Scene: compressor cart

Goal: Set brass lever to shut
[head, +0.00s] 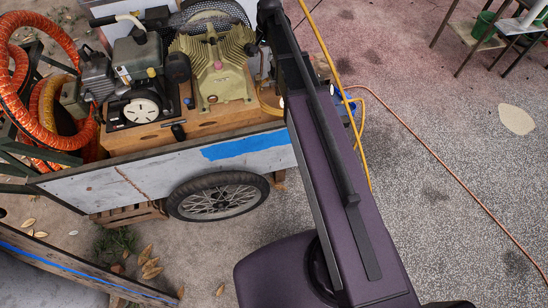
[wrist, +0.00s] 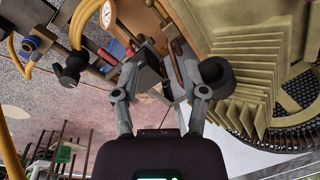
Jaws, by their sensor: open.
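My gripper (wrist: 160,78) is open in the wrist view, its two fingers spread around the fittings beside the compressor. A thin brownish bar (wrist: 172,72) shows between the fingers and may be the brass lever. I cannot tell its setting, or whether a finger touches it. A dark block-like fitting (wrist: 148,72) sits near the left finger. In the head view my own arm covers this spot, so neither gripper nor lever can be made out there.
The finned olive compressor (head: 213,68) fills the right of the wrist view (wrist: 248,65). A round gauge (wrist: 107,14) and yellow hose (wrist: 77,22) are close by. The cart's side panel (head: 110,187) and wheel (head: 218,196) face me. The paved floor at right is mostly open.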

